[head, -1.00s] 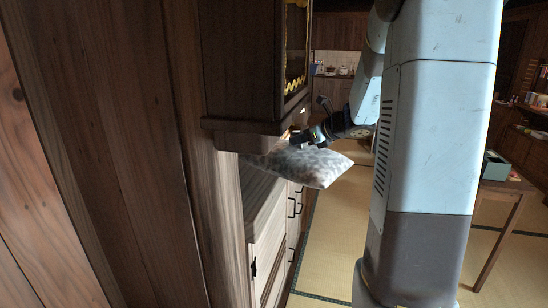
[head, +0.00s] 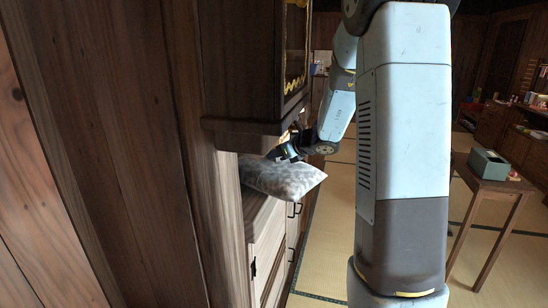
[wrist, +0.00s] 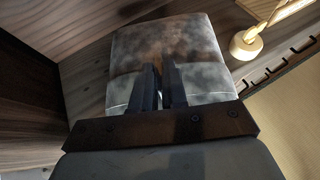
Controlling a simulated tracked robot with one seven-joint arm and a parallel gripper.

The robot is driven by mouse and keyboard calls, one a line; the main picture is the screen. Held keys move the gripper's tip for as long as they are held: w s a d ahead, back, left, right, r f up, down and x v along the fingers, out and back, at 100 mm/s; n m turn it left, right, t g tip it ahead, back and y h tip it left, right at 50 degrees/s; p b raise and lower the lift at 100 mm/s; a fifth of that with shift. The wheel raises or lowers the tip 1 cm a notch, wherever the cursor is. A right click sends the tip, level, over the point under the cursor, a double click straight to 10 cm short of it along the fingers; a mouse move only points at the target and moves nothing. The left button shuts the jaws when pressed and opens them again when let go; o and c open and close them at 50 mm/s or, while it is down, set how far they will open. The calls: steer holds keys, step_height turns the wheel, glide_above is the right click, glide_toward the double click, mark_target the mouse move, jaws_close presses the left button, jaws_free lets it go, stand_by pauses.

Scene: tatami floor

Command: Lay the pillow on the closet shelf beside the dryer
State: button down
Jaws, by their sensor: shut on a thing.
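The pillow (head: 287,181) is grey-white and mottled. In the head view it lies nearly flat at the closet shelf (head: 256,214), with its right corner sticking out past the front edge. I cannot tell whether it touches the shelf. My gripper (head: 282,157) is shut on the pillow's far side. In the wrist view the pillow (wrist: 165,40) spreads out beyond the narrow gap of my gripper (wrist: 162,72), above wood planks. A cream rounded object (wrist: 244,44) with a thin neck lies to the pillow's right there; I cannot tell whether it is the dryer.
A dark upper cabinet (head: 245,60) overhangs the shelf closely. Pale drawers (head: 268,250) with black handles stand below. A wooden table (head: 490,176) with a green box (head: 488,164) stands at right. Open tatami (head: 335,230) lies between.

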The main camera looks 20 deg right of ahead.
steer(key=shift+w+a+f, duration=0.1)
steer(key=shift+a+f, duration=0.05)
steer(key=shift+f, duration=0.4)
steer(key=c, duration=1.2)
jaws_free()
steer(key=shift+o, duration=0.2)
